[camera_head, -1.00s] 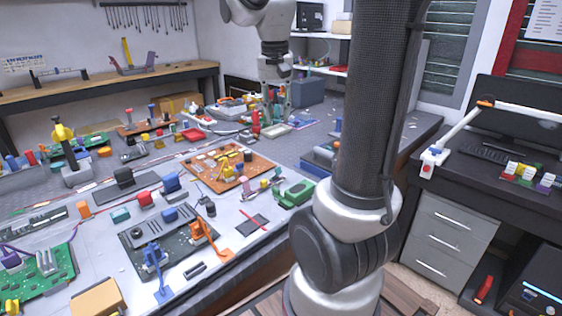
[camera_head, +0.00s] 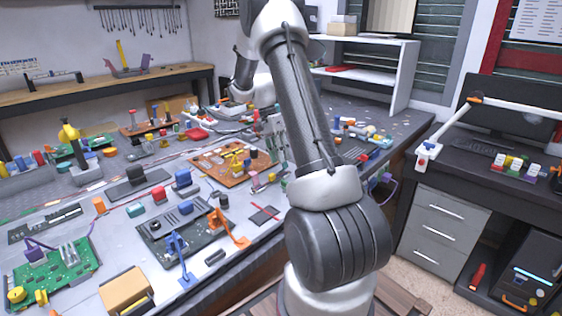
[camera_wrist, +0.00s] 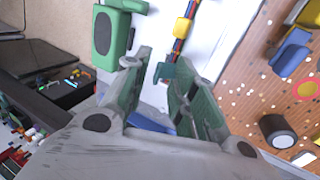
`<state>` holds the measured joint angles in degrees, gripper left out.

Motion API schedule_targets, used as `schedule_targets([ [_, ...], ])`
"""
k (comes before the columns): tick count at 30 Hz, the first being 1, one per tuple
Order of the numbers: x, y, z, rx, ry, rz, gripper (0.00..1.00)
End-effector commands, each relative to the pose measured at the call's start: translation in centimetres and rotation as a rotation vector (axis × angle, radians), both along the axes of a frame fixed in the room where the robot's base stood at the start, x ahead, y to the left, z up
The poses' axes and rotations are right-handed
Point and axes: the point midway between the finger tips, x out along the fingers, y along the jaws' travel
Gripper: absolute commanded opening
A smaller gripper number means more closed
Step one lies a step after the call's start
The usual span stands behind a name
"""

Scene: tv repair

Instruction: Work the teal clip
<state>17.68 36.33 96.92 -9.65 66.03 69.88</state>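The teal clip (camera_wrist: 164,73) shows in the wrist view as a small teal piece at the lower end of a red and blue cable bundle (camera_wrist: 178,47). My gripper (camera_wrist: 166,68) is open, with a green-grey finger on each side of the picture of the clip. The clip shows in the gap near the fingertips; I cannot tell whether either finger touches it. In the head view my gripper (camera_head: 276,150) points down above the bench's right part. The clip is too small or hidden to make out there.
A green box (camera_wrist: 108,38) lies close to the left finger in the wrist view. A yellow clip (camera_wrist: 183,29) sits farther up the cable. An orange-brown board (camera_head: 222,168) and several small parts crowd the bench near my gripper.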

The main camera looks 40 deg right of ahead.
Motion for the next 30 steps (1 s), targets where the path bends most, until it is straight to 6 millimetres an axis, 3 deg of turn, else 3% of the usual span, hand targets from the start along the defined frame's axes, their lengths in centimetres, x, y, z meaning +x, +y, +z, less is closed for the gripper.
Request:
schedule_targets([
  [6, -0.8, -0.1, -2.0, 0.000, 0.000, 0.000, 0.27],
  [14, -0.8, -0.1, -2.2, 0.000, -0.001, 0.001, 0.27],
  [19, -0.8, -0.1, -2.1, 0.000, -0.001, 0.001, 0.00],
  [30, -0.9, -0.1, -2.1, 0.003, -0.016, 0.001, 0.00],
])
